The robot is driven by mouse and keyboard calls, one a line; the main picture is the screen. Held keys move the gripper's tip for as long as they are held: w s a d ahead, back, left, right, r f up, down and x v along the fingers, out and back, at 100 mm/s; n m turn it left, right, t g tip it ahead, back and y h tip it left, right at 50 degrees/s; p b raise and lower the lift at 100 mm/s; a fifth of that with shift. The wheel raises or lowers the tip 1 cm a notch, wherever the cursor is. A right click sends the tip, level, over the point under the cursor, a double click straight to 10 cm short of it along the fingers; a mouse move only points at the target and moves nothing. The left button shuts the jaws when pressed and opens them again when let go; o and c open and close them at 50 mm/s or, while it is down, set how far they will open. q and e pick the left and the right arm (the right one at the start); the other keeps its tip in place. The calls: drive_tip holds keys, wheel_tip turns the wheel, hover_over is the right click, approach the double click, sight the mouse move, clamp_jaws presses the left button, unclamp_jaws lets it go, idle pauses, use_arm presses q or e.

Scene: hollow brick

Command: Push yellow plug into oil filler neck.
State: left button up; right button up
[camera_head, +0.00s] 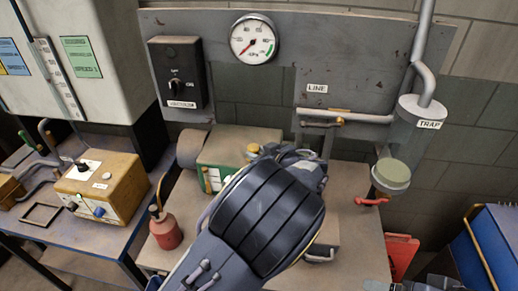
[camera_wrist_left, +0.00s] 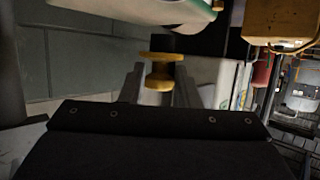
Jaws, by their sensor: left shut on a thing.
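The yellow plug (camera_wrist_left: 160,75) is a spool-like piece in the left wrist view, between the two fingers of my left gripper (camera_wrist_left: 158,88), which is shut on it. A dark round stub (camera_wrist_left: 165,43), seemingly the oil filler neck, is just beyond the plug. I cannot tell whether they touch. In the head view my left gripper (camera_head: 290,156) is over the right part of the green pump box (camera_head: 232,147), and my dark wrist hides much of that area. Small yellow bits show by the fingers there, but I cannot tell which is the plug.
A red oil can (camera_head: 165,230) stands on the bench left of my arm. A tan box (camera_head: 100,187) is on the left table. The trap vessel (camera_head: 405,140) and a red valve handle (camera_head: 371,201) are at right. A gauge (camera_head: 253,39) hangs on the back panel.

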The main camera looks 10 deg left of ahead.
use_arm(q)
wheel_tip(320, 180, down, 3)
drive_tip(key=shift+r, duration=0.25)
drive_tip(key=shift+b, duration=0.35)
drive_tip(key=shift+f+b, duration=0.45)
drive_tip(key=shift+b, duration=0.45)
drive_tip(key=shift+s, duration=0.1)
drive_tip(key=shift+b, duration=0.85)
